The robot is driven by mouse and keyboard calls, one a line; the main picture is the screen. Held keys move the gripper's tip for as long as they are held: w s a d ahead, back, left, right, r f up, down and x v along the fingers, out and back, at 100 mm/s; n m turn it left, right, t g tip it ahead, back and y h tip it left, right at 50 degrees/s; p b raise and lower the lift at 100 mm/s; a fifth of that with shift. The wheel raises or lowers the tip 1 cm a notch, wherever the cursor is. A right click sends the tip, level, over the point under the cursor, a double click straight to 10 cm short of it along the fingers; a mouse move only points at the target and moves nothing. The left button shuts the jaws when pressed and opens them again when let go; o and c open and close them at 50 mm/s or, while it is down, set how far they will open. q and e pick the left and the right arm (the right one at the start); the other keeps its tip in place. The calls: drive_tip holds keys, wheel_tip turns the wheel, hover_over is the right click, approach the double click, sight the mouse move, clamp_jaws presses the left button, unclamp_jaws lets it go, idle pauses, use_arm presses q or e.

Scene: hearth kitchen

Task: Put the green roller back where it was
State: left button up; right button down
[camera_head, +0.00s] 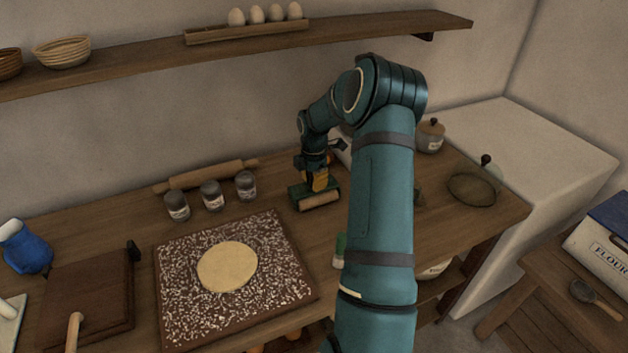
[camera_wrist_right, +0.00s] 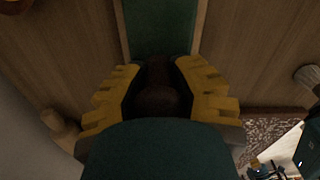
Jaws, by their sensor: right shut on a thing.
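My right gripper (camera_head: 318,182) points down at the back middle of the wooden counter. Its yellow fingers (camera_wrist_right: 160,95) are shut on the dark brown grip (camera_wrist_right: 160,75) of a green piece with a tan front, which looks like the green roller (camera_head: 316,201). Its flat green part also shows between the fingers in the right wrist view (camera_wrist_right: 158,25). It is at or just above the counter; I cannot tell whether it touches. The fingers hide part of its grip. My left gripper is not in view.
A wooden rolling pin (camera_head: 205,175) lies by the wall, behind several jars (camera_head: 211,195). A speckled board (camera_head: 180,290) bears a round of dough (camera_head: 227,267). A small green-topped item (camera_head: 340,248) stands partly behind my right arm. A lidded jar (camera_head: 431,136) stands at the back right.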

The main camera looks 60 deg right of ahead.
drive_tip(key=c, duration=0.9)
unclamp_jaws()
drive_tip(key=shift+s+a+f, duration=0.15)
drive_tip(key=shift+f, duration=0.3)
drive_tip(key=shift+o, duration=0.2)
wheel_tip(320, 180, up, 14)
drive_tip(key=shift+f+p, duration=0.25)
drive_tip(key=shift+p, duration=0.95)
